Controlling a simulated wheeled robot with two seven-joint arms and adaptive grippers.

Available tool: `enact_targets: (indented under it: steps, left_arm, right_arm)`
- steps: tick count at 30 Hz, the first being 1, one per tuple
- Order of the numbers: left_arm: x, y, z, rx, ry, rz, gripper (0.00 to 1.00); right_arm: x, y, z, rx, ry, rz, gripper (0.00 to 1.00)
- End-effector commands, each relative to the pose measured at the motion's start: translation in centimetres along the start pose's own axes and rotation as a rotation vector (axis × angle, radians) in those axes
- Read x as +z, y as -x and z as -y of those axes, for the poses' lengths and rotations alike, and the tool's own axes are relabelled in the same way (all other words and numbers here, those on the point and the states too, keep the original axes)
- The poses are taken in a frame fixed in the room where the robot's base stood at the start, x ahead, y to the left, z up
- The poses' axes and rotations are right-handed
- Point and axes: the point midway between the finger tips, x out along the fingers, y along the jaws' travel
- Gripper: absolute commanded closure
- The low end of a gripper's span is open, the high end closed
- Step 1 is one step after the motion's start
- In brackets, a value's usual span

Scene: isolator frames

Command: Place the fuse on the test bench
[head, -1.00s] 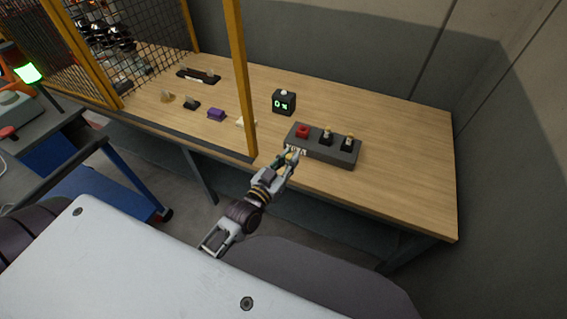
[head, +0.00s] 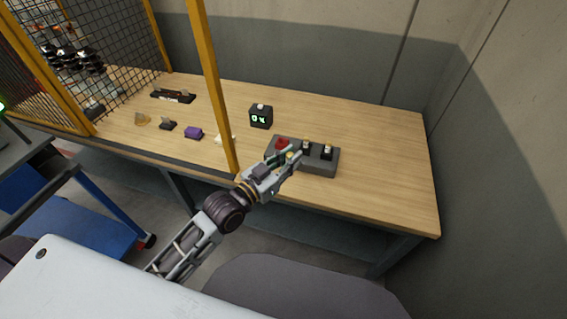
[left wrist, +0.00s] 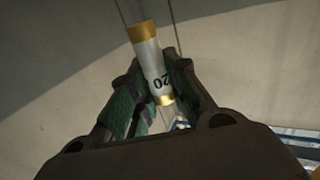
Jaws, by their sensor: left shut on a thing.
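The fuse (left wrist: 150,62) is a white cylinder with brass-coloured end caps and a dark "20" on its side. In the left wrist view it sits tilted between the fingers of my left gripper (left wrist: 156,98), which is shut on it. In the head view my left gripper (head: 284,160) is at the left front part of a grey block (head: 318,168) on the wooden bench (head: 385,150), partly covering it. The block carries a red part (head: 281,143) and two dark holders (head: 327,152) with pale tops. I cannot tell whether gripper and block touch. My right gripper is not in view.
A black box with a green display (head: 261,117) stands behind the block. A yellow post (head: 213,85) rises left of my left gripper. The bench's right side is clear.

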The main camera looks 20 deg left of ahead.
Motion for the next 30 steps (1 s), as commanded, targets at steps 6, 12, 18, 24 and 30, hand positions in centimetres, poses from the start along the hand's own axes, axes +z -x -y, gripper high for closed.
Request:
enact_targets:
  steps: [6, 12, 18, 24, 30]
  left_arm:
    - [-2.2, -0.6, -1.3, 0.066, -0.004, -0.003, 1.00]
    - [-3.9, -1.1, -2.3, 0.120, -0.004, -0.004, 1.00]
    - [-5.4, -1.5, -3.3, 0.168, -0.003, -0.004, 1.00]
    - [-6.4, -1.8, -4.0, 0.203, -0.002, -0.003, 1.00]
    - [-6.8, -1.9, -4.3, 0.218, 0.000, 0.000, 1.00]
  right_arm:
    - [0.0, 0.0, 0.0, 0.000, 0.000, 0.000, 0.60]
    - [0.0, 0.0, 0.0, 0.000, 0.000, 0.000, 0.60]
    - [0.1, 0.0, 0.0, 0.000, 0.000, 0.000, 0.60]
    - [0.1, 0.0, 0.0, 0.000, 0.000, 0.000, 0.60]
    - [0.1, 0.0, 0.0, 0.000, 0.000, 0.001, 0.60]
